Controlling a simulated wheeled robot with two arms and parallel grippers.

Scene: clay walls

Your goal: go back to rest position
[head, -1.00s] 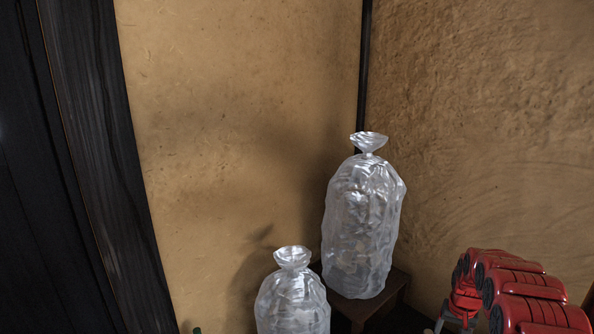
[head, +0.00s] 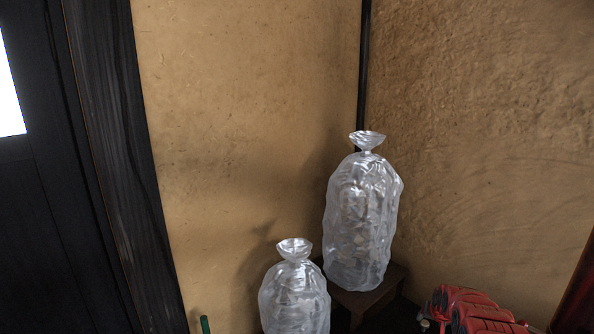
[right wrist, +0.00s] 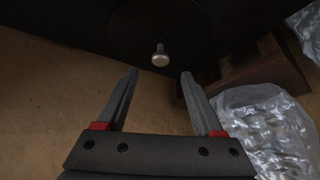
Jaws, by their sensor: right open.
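My right gripper (right wrist: 158,76) shows in the right wrist view with its two dark fingers apart and nothing between them. A small pale round-headed knob or bolt (right wrist: 160,58) shows just beyond the fingertips against a dark surface; I cannot tell how far off it is. My left gripper is not in view.
A tall clear plastic bag (head: 362,222) stands on a small wooden stand (head: 372,301) in the corner. A shorter bag (head: 295,298) stands to its left. Clay walls (head: 230,110) rise behind. A dark wooden door frame (head: 115,160) is at left. A green rod tip (head: 205,325) shows low.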

